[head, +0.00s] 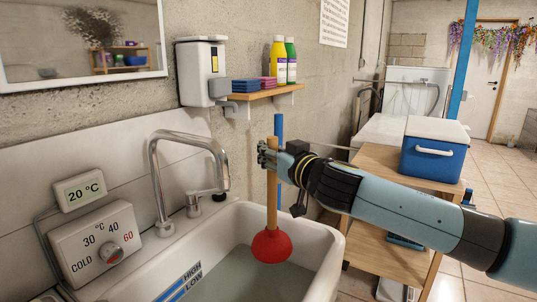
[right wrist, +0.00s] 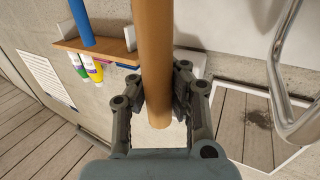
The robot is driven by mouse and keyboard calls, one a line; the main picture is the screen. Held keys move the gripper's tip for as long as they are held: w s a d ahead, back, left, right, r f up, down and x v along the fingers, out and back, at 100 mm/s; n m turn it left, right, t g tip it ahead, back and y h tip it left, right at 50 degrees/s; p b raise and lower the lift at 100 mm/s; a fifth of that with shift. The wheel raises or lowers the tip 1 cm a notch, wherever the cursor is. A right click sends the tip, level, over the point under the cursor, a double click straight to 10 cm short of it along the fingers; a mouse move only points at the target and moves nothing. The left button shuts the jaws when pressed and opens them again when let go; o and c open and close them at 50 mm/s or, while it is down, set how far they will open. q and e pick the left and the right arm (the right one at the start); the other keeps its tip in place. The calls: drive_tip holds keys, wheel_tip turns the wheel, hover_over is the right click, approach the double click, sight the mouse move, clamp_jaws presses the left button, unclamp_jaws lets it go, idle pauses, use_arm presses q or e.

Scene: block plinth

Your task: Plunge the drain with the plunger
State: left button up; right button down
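The plunger (head: 271,247) has a red cup and a wooden handle, and stands upright over the sink basin (head: 325,236). My right gripper (head: 270,156) is shut on the upper part of the handle. In the right wrist view the handle (right wrist: 155,60) runs between the two fingers of the gripper (right wrist: 159,95), which press on it from both sides. The cup is inside the basin outline, at or just above the greyish water (head: 250,283); I cannot tell if it touches. The drain is not visible. My left gripper is not in view.
A chrome faucet (head: 160,180) arches over the basin's left. A temperature panel (head: 97,242) is at left. A blue rod (head: 279,128) stands behind the handle. A shelf (head: 268,93) holds bottles and sponges. A wooden cart (head: 385,164) with a blue cooler (head: 433,155) stands at right.

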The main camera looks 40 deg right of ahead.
wheel_tip(320, 180, up, 9)
drive_tip(key=p, duration=0.7)
drive_tip(key=shift+r, duration=0.15)
